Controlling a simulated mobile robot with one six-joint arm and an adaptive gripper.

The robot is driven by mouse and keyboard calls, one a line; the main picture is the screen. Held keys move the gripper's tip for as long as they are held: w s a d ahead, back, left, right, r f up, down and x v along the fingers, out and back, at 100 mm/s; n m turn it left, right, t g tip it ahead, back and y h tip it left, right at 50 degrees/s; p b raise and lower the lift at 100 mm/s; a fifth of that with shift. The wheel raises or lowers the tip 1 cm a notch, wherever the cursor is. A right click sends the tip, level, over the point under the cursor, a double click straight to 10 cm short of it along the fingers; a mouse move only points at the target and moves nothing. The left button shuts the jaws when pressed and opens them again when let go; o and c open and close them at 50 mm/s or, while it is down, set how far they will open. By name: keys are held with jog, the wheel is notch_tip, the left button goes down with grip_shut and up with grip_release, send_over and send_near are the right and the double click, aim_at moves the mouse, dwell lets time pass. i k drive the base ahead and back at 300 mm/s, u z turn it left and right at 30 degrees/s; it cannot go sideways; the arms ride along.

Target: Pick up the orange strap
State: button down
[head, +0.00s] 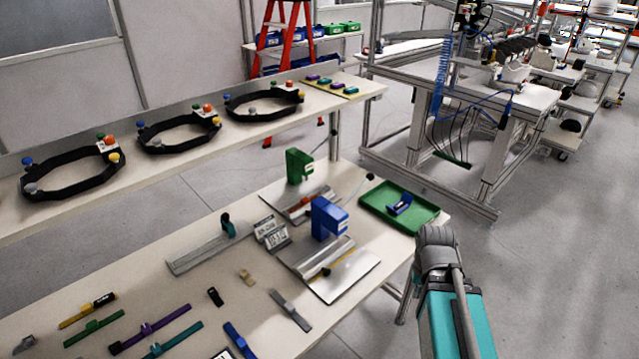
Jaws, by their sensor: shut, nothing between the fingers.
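A yellow-orange strap (87,311) with a dark piece at its right end lies on the near worktable, at the lower left. It is the strap closest to orange that I can make out. A green strap (94,328) lies just in front of it, and a purple strap (150,330) lies to its right. My arm shows at the lower right, past the table's right end and well away from the straps. My gripper's fingers cannot be seen.
Teal (174,340), blue (239,340) and grey (291,310) straps lie nearby. A blue press (328,218), a green press (299,166) and a green tray (400,206) stand farther right. A shelf (180,162) with black rings runs behind the table.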

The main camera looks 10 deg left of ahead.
aim_at(305, 201)
jog(key=z, duration=0.95)
jog(key=i, duration=2.85)
